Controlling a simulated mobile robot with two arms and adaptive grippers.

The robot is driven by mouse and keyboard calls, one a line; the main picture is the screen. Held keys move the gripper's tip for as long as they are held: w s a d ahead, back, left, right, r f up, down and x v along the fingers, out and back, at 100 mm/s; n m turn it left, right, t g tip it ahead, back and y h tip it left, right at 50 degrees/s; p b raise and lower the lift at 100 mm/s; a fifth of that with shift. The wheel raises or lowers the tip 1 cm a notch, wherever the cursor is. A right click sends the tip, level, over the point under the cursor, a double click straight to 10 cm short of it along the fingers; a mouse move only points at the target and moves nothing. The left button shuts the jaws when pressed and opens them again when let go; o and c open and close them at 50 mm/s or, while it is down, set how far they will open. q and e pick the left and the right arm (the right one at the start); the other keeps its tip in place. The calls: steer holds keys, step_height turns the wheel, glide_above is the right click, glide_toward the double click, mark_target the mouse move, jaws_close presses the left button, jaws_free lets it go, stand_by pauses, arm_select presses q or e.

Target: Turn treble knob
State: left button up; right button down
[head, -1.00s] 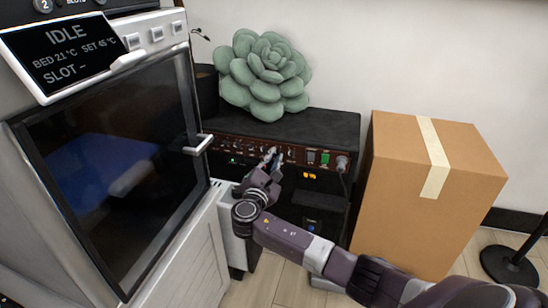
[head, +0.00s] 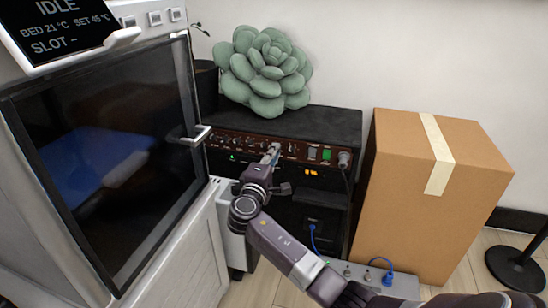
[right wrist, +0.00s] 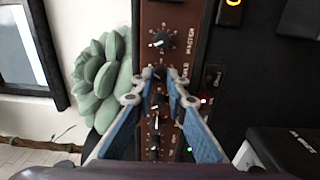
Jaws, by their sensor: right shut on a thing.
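The black amplifier (head: 345,120) stands against the wall, with a brown control panel (head: 224,141) along its upper front. In the right wrist view the panel (right wrist: 177,18) runs up the picture with a row of dark knobs. My right gripper (head: 273,150) is at this panel. In the right wrist view its blue-grey fingers (right wrist: 158,75) are closed around one small knob (right wrist: 159,73), below the knob labelled MASTER (right wrist: 161,41). The held knob's label is partly hidden and too small to read surely. My left gripper is not in view.
A green succulent-shaped plush (head: 262,70) sits on the amplifier. A white cabinet with a dark glass door (head: 110,150) stands close on the left, its handle (head: 196,136) jutting out. A cardboard box (head: 420,210) stands on the right. A grey pedalboard (head: 402,287) with blue cable lies below.

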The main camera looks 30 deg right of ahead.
steer(key=shift+f+m, duration=0.15)
steer(key=shift+m, duration=0.35)
steer(key=c, duration=2.2)
jaws_free()
steer(key=v, duration=1.2)
